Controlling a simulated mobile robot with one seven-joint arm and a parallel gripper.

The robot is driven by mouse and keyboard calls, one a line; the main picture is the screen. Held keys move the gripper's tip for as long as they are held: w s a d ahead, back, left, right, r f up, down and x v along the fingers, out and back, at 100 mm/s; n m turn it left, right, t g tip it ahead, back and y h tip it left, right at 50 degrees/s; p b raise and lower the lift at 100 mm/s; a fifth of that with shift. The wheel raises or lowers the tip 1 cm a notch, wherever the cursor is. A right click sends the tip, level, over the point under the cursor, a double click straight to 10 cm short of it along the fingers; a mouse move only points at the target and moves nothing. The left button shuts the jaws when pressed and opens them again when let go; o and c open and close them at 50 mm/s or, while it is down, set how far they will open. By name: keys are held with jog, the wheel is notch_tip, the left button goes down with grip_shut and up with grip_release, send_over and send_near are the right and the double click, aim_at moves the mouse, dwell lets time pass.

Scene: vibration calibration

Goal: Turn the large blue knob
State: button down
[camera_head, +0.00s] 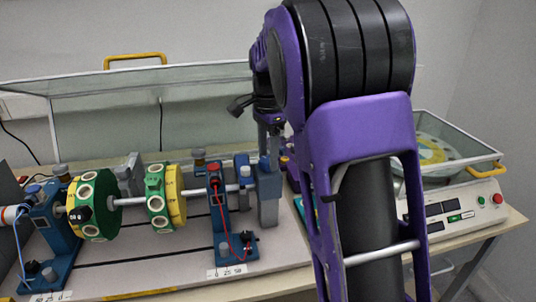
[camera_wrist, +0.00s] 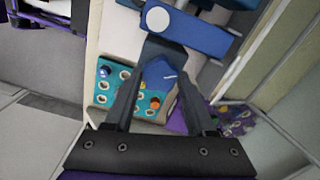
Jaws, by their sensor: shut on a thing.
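The large blue knob (camera_wrist: 159,74) shows between my fingers in the wrist view, with a short white mark on its face. My gripper (camera_wrist: 165,58) is shut on it, with one dark finger on each side. In the head view my gripper (camera_head: 270,143) points down at the right end of the shaft rig, above a blue part on a grey block (camera_head: 268,210). I cannot tell the knob apart from that blue part there.
The rig has a shaft with two green and yellow discs (camera_head: 95,205) and blue bearing stands (camera_head: 218,215). Near the knob lies a teal tray (camera_wrist: 112,82) with round holes. A white control box (camera_head: 455,212) stands at the right, partly behind my arm.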

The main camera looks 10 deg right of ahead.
jog(key=shift+r, duration=0.1)
jog(key=n+p, duration=0.2)
jog(key=n, duration=0.1)
jog(key=shift+n+p, duration=0.85)
jog(key=shift+n, duration=0.55)
jog(key=shift+w, duration=0.1)
jog(key=shift+c, duration=1.1)
grip_release()
